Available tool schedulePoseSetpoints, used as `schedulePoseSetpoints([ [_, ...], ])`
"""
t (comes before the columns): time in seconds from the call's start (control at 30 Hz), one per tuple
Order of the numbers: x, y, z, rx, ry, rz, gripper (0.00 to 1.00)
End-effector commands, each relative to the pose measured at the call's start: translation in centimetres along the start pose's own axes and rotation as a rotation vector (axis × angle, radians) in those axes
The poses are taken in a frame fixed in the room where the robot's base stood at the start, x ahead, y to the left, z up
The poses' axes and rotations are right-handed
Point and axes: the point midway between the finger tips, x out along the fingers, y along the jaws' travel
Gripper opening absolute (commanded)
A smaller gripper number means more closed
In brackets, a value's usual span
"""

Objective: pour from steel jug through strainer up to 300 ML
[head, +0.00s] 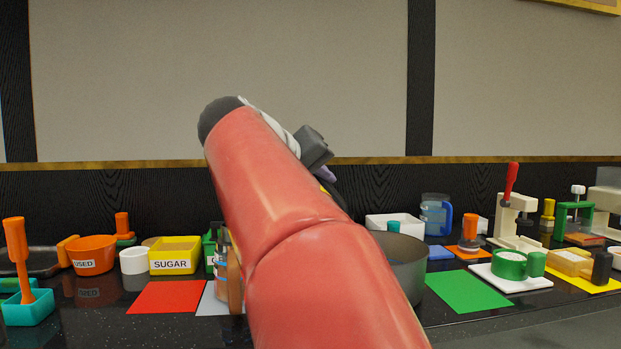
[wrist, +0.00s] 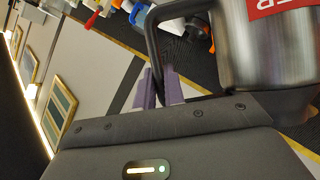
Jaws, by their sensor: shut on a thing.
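The steel jug (wrist: 265,65) fills the upper right of the wrist view, tilted in that picture, with part of a red label showing. My gripper (wrist: 160,88) has its purple fingers shut on the jug's dark handle (wrist: 153,45). In the head view my red arm hides the jug; only part of my gripper (head: 326,174) shows, raised above the counter. A clear bluish jug with a blue handle (head: 433,212) stands at the back. I cannot make out the strainer or a 300 ML mark; the jug's contents are hidden.
A large grey pot (head: 405,258) stands partly behind my arm. A partly hidden container (head: 222,262) stands left of my arm. The yellow SUGAR box (head: 175,256) and orange USED bowl (head: 94,256) are farther left. The red mat (head: 166,297) and green mat (head: 467,291) are bare.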

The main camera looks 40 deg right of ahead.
Motion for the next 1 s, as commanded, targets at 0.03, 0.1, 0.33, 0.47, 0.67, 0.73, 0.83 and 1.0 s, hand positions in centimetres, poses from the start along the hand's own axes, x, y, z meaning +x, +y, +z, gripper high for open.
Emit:
schedulePoseSetpoints([
  [0.03, -0.3, 0.3, -0.5, -0.012, 0.003, 0.008, 0.0],
  [0.1, -0.5, 0.4, -0.8, -0.033, 0.003, 0.021, 0.0],
  [0.33, -1.1, 0.6, -1.7, -0.099, 0.002, 0.061, 0.0],
  [0.47, -1.5, 0.7, -2.3, -0.138, 0.003, 0.084, 0.0],
  [0.67, -2.0, 0.8, -3.2, -0.194, 0.002, 0.118, 0.0],
  [0.73, -2.2, 0.8, -3.5, -0.212, 0.002, 0.13, 0.0],
  [0.83, -2.5, 0.8, -3.9, -0.238, 0.002, 0.146, 0.0],
  [1.0, -2.5, 0.7, -4.0, -0.255, 0.002, 0.158, 0.0],
])
